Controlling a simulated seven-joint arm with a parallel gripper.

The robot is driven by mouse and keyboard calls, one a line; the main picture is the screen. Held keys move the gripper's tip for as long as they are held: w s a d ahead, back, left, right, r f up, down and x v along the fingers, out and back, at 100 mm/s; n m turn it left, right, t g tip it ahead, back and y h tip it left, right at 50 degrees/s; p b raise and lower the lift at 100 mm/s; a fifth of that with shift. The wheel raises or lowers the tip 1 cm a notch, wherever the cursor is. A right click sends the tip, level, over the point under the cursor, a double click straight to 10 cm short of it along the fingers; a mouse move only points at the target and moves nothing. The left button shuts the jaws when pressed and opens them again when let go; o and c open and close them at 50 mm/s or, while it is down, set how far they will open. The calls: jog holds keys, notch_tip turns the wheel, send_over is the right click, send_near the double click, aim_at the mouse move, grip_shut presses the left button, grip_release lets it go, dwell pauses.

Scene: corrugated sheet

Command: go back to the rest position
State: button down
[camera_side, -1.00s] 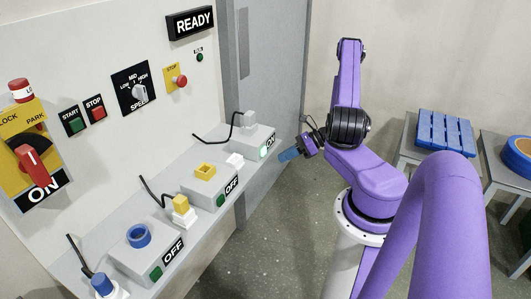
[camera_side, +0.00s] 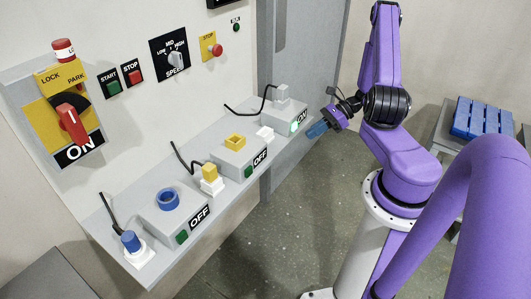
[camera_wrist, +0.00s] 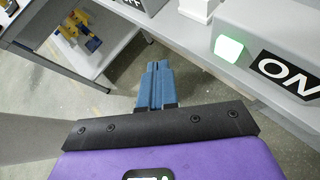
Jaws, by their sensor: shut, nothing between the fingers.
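My gripper (camera_side: 316,131) has blue fingers, which are closed together and empty. In the side view it hangs in the air just right of the far box (camera_side: 284,113) on the ledge. That box has a lit green button and an ON label, and a grey plug sits on it. In the wrist view the shut fingers (camera_wrist: 157,85) point past the ledge edge with floor behind them. The glowing green button (camera_wrist: 229,48) and the ON label (camera_wrist: 287,70) are up to the right, apart from the fingers.
The middle box (camera_side: 239,157) and near box (camera_side: 174,213) read OFF. A yellow plug (camera_side: 210,173) and a blue plug (camera_side: 131,241) stand on white bases. The wall panel has a red-handled switch (camera_side: 72,122). A blue pallet (camera_side: 483,118) lies on a table at right.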

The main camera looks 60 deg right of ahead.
jog(key=a+r+n+g+h, duration=0.2)
jog(key=a+r+n+g, duration=0.4)
jog(key=a+n, duration=0.4)
jog(key=a+r+n+g+h, duration=0.1)
jog(key=a+r+n+g, duration=0.4)
jog(key=a+n, duration=0.4)
jog(key=s+a+r+n+t+h, duration=0.2)
jog(key=s+a+r+n+h, duration=0.1)
jog(key=s+n, duration=0.4)
jog(key=s+a+r+n+t+h, duration=0.2)
jog(key=s+a+r+n, duration=0.4)
jog(key=n, duration=0.7)
jog(key=shift+s+a+r+n+h, duration=0.2)
jog(key=shift+s+r+n+h, duration=0.15)
jog(key=shift+s, duration=0.55)
jog(key=shift+f, duration=0.1)
